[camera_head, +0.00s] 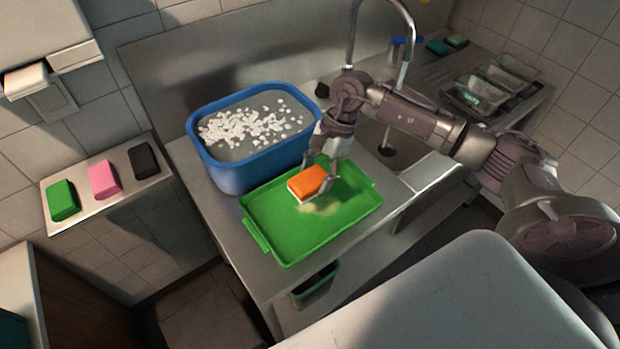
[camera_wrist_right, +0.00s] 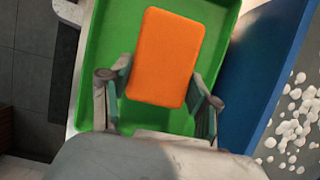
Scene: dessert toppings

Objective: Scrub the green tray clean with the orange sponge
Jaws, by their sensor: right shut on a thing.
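The green tray (camera_head: 278,232) lies on the steel counter, and a pale yellowish smear (camera_head: 318,208) shows on its floor beside the sponge. My right gripper (camera_head: 320,182) reaches in from the right and is shut on the orange sponge (camera_head: 306,181), over the upper middle of the tray. In the right wrist view the sponge (camera_wrist_right: 166,58) sits between the two fingers of the gripper (camera_wrist_right: 160,95), with the green tray (camera_wrist_right: 100,60) behind it. I cannot tell whether the sponge touches the tray floor. My left gripper is not in view.
A blue tub (camera_head: 240,179) with water and white foam bits stands close behind the tray. A faucet (camera_head: 408,50) rises at the back over a sink. Green (camera_head: 62,200), pink (camera_head: 103,179) and black (camera_head: 144,160) sponges lie on a left shelf. Metal containers (camera_head: 480,95) stand at back right.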

